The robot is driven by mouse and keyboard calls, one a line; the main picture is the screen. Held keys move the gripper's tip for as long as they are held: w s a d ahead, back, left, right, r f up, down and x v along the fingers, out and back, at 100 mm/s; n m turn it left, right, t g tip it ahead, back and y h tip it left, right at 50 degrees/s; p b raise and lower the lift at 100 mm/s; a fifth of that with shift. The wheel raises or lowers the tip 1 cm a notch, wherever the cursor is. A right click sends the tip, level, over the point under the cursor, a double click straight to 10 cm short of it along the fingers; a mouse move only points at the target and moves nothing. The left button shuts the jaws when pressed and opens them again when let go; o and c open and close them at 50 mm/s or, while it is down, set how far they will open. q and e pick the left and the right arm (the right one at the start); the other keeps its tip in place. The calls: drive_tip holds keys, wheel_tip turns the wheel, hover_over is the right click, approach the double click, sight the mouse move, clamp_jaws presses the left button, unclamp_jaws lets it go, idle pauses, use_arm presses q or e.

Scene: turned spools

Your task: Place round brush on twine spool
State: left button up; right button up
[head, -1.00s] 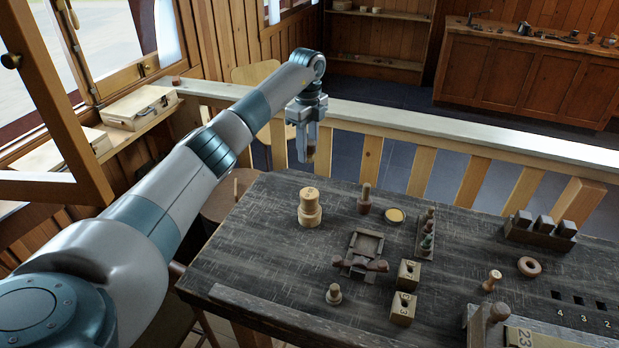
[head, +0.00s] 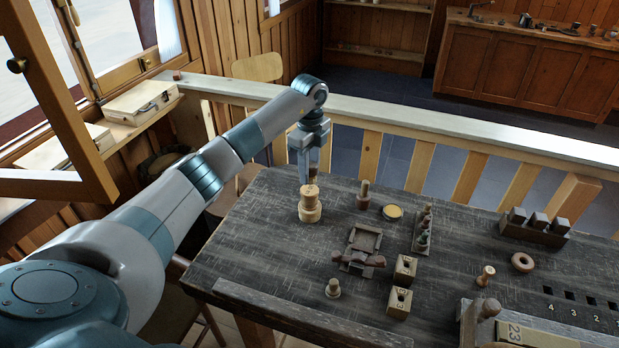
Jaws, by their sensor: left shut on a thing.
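A pale wooden spool-shaped piece (head: 310,208), which looks like the twine spool, stands upright near the table's far left corner. My left gripper (head: 309,172) points down directly over it. It is shut on a small brown thing (head: 313,172), which looks like the round brush and is mostly hidden by the fingers. Its lower end is at or just above the spool's top; I cannot tell whether they touch. My right gripper is not in view.
On the dark table (head: 260,250), a brown peg on a base (head: 363,196) and a round yellow-topped tin (head: 392,212) stand right of the spool. A small wooden frame (head: 362,245) and numbered blocks (head: 404,268) lie nearer. A railing (head: 420,121) runs behind the table.

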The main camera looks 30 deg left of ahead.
use_arm(q)
wheel_tip(320, 180, down, 3)
drive_tip(key=shift+r+p, duration=0.1)
drive_tip(key=shift+p, duration=0.65)
drive_tip(key=shift+f, duration=0.25)
drive_tip(key=shift+f, duration=0.1)
drive_tip(key=o, duration=1)
drive_tip(key=shift+w+r+b, duration=0.1)
drive_tip(key=shift+r+b, duration=0.3)
drive_tip(key=shift+r, duration=0.2)
wheel_tip(320, 180, up, 10)
drive_tip(key=b, duration=0.3)
drive_tip(key=shift+f+b, duration=0.25)
drive_tip(key=shift+b, duration=0.15)
drive_tip(key=shift+r, duration=0.8)
